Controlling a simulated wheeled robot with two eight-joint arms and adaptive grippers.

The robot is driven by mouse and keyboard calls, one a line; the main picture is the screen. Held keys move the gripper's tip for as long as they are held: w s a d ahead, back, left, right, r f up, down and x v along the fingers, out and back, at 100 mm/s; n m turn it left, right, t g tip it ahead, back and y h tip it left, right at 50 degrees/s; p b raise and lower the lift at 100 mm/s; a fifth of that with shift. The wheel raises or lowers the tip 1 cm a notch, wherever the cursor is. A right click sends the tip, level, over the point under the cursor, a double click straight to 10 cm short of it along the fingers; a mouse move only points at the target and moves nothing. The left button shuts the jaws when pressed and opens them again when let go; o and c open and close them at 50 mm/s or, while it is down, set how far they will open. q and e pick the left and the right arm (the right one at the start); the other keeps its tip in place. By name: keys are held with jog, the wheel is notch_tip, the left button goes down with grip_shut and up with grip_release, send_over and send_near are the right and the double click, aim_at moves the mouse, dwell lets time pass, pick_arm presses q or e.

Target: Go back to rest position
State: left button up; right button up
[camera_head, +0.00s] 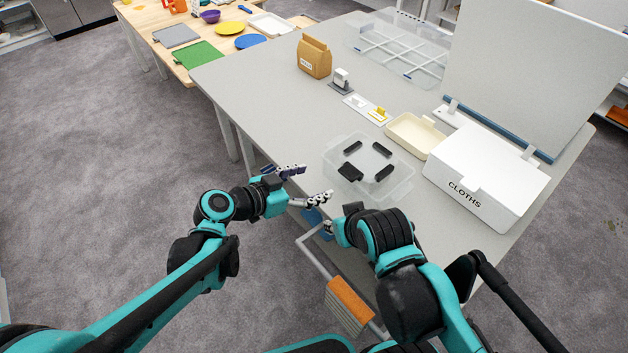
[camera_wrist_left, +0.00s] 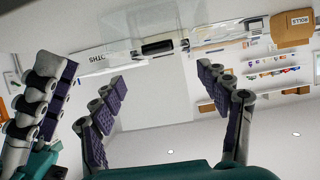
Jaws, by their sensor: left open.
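My left gripper (camera_head: 306,184) is open and empty at the near left edge of the grey table (camera_head: 262,100). Its two purple-padded fingers also stand wide apart in the left wrist view (camera_wrist_left: 160,82). My right arm's wrist (camera_head: 376,230) is just to the right, by the table's near edge. Its gripper is mostly hidden in the head view. My right gripper's fingers (camera_wrist_left: 48,88) show at the left of the left wrist view, partly overlapping, so their opening is unclear.
A clear tray (camera_head: 400,197) with several black pieces sits just beyond my grippers. The white CLOTHS box (camera_head: 486,178), a cream bin (camera_head: 413,137) and a brown paper bag (camera_head: 314,57) stand on the table. An orange-and-grey object (camera_head: 349,304) is below the near edge. Carpet at left is clear.

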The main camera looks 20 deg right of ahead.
pick_arm(q)
jog(key=s+a+f+n+y, duration=0.1)
jog(key=s+a+n+y, duration=0.2)
jog(key=a, duration=0.7)
jog(key=s+a+n+t+y, duration=0.1)
jog(key=s+a+n+y, duration=0.3)
jog(key=a, duration=0.7)
jog(key=s+a+f+n+t+y, duration=0.1)
jog(key=s+a+n+y, duration=0.3)
jog(key=a, duration=0.7)
jog(key=n+y, duration=0.1)
jog(key=n, duration=0.1)
jog(key=shift+f+n, duration=0.3)
jog(key=shift+f, duration=0.05)
